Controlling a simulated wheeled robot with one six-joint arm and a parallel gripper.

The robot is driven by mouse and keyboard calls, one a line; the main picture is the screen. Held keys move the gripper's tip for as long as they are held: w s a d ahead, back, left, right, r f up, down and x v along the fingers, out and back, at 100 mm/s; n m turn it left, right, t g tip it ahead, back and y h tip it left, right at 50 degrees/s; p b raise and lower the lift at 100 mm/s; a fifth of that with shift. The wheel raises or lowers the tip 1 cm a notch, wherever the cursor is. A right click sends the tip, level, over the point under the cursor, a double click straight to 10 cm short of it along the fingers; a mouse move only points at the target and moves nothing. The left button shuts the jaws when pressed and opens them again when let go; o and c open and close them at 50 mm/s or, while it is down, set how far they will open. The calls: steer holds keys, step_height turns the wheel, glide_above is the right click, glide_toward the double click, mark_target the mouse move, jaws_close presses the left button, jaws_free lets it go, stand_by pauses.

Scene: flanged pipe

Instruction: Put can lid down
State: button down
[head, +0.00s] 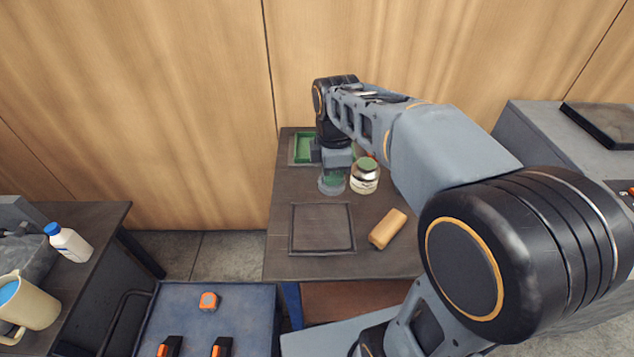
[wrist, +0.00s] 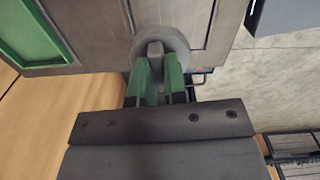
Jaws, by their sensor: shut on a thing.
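The can lid (wrist: 178,42) is a grey disc with a raised knob. My gripper (wrist: 157,75) is shut on the knob, with a green finger on each side of it. In the head view my gripper (head: 333,178) points down over the table, and the lid (head: 326,187) shows as a pale grey disc beneath it. I cannot tell whether the lid touches the table or hangs just above it. The wrist hides part of the lid.
A green tray (head: 303,148) lies behind, a dark square panel (head: 322,228) in front, and a tan block (head: 388,229) at front right.

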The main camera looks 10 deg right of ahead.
steer(key=shift+w+d+f+m, duration=0.1)
steer(key=shift+w+f+m, duration=0.1)
steer(key=shift+m, duration=0.1)
steer(key=w+f+p, duration=0.1)
steer(key=w+f, duration=0.3)
steer(key=w, duration=0.5)
glide_above(315, 183)
steer(key=s, duration=0.1)
steer(key=shift+m, duration=0.3)
step_height(315, 183, down, 4)
steer(key=shift+d+f, duration=0.1)
steer(key=shift+f, duration=0.1)
steer(key=shift+w+f, duration=0.5)
steer(key=shift+f, duration=0.15)
steer(key=shift+w+f, duration=0.1)
steer(key=shift+f, duration=1.45)
steer(key=shift+f, duration=0.1)
steer(key=shift+f, duration=0.1)
steer(key=c, duration=1.2)
jaws_free()
steer(key=shift+o, duration=0.2)
